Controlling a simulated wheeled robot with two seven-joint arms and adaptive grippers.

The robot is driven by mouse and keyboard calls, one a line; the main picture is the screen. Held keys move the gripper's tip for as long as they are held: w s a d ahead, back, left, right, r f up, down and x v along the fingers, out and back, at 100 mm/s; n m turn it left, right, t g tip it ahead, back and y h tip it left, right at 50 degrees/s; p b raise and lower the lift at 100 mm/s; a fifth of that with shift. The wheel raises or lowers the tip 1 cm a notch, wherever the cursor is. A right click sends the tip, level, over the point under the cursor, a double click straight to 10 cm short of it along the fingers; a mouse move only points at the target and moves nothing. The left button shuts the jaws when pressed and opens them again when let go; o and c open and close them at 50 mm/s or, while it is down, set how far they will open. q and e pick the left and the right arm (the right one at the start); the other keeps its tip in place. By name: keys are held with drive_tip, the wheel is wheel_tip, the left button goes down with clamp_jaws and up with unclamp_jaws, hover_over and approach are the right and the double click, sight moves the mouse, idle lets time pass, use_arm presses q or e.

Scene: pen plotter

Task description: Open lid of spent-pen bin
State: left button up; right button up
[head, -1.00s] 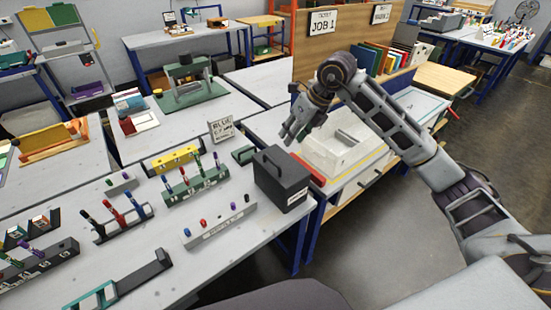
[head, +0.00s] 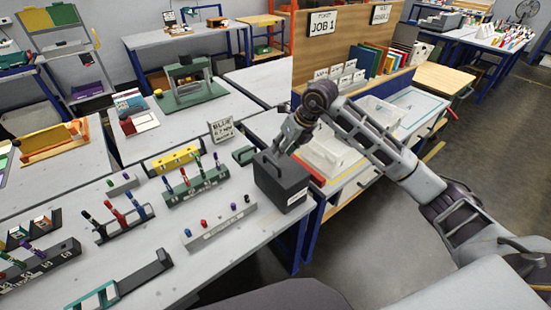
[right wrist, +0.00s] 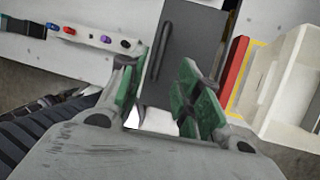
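The spent-pen bin (head: 282,187) is a dark grey box with a pale label on its front, at the right end of the pen table. Its lid is closed, with a raised bar handle (head: 269,163) on top. My right gripper (head: 284,143) is just above the back of the lid, pointing down. In the right wrist view my right gripper (right wrist: 160,78) is open, its green-padded fingers apart. The bin lid (right wrist: 192,45) is beyond the fingertips, and the handle (right wrist: 160,52) lines up with the gap between them. Nothing is held. My left gripper is out of view.
A white tray (head: 328,160) and a red strip (head: 307,171) are close to the bin's right. A pen rack (head: 222,227) with several coloured caps stands left of it. A sign (head: 221,130) stands behind. The floor in front is clear.

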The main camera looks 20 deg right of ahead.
sight(273, 162)
drive_tip(key=shift+p+x, duration=0.35)
drive_tip(key=shift+x, duration=3.05)
clamp_jaws()
